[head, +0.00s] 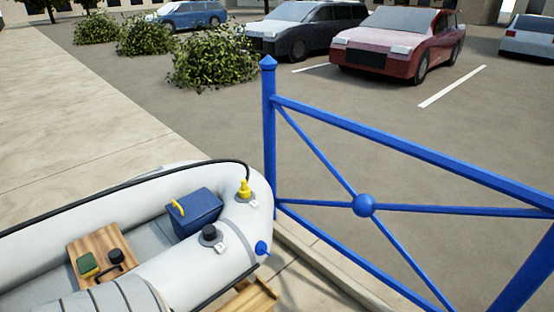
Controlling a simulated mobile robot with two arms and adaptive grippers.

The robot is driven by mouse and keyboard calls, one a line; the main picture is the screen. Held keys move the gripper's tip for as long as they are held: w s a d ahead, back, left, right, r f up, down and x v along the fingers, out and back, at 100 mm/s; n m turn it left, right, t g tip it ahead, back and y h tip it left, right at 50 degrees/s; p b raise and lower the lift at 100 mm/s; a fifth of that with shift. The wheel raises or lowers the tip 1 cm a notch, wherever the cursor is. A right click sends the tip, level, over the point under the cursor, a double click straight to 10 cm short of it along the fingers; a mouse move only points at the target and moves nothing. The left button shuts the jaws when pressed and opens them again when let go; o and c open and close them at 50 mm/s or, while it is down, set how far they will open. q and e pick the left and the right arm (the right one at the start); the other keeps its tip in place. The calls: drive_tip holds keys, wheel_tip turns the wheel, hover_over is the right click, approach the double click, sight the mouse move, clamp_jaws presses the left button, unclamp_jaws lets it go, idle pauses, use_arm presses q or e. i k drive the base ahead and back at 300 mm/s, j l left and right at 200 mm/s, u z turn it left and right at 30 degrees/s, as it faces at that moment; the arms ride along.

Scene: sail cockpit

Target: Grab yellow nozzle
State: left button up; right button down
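The yellow nozzle (244,189) stands on a grey round valve fitting on the upper right side of the white inflatable boat (170,272). A black hose runs from the nozzle's top along the boat's far side. Neither of my grippers is in the head view.
In the boat are a blue box (198,213) with a yellow handle and a wooden board (98,250) carrying a green-yellow block (86,264). A black cap (209,233) sits on the near tube. A blue railing (420,153) stands close right of the boat. Bushes and parked cars are farther back.

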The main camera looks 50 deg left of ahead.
sight(244, 190)
drive_tip(key=i+u, duration=0.25)
drive_tip(key=i, duration=0.3)
drive_tip(key=i+l+u, duration=0.25)
drive_tip(key=i, duration=0.25)
